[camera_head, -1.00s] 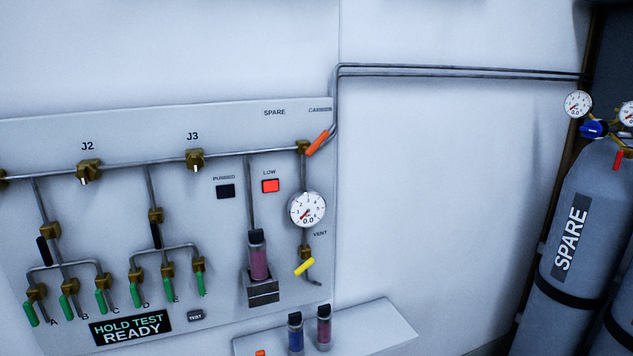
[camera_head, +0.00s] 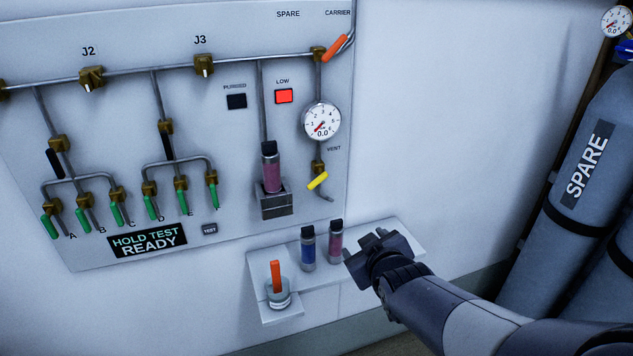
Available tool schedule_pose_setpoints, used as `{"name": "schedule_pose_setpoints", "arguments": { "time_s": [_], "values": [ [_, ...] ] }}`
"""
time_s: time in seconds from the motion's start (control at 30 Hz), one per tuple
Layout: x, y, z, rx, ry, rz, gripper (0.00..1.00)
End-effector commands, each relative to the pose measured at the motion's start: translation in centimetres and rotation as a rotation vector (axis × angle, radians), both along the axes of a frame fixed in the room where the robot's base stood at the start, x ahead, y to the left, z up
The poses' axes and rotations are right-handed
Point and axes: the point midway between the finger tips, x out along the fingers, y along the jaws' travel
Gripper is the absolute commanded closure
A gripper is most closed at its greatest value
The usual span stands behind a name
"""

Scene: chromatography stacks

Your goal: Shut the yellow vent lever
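The yellow vent lever (camera_head: 318,181) is on the brass valve (camera_head: 318,166) below the round gauge, under the label VENT. It lies slanted across the pipe, its right end higher. My gripper (camera_head: 366,248) is in front of the small shelf at lower right, below and to the right of the lever and apart from it. Its fingers are dark and small in the picture. Nothing is visibly held, but I cannot tell how far the fingers are apart.
A shelf (camera_head: 401,239) below the panel holds a blue vial (camera_head: 308,250) and a pink vial (camera_head: 335,243) close to my gripper. An orange-handled item (camera_head: 276,277) stands in a clear cup. The gauge (camera_head: 321,121) reads 0.0. A SPARE cylinder (camera_head: 575,200) stands at right.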

Motion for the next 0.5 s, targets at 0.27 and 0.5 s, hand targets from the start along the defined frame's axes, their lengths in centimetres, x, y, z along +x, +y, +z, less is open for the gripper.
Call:
{"name": "schedule_pose_setpoints", "arguments": {
  "time_s": [0.27,0.5],
  "values": [
    [4.3,5.0,4.3,-0.024,-0.372,0.176,0.26],
    [5.1,6.5,5.9,-0.024,-0.480,0.217,0.26]
  ]
}}
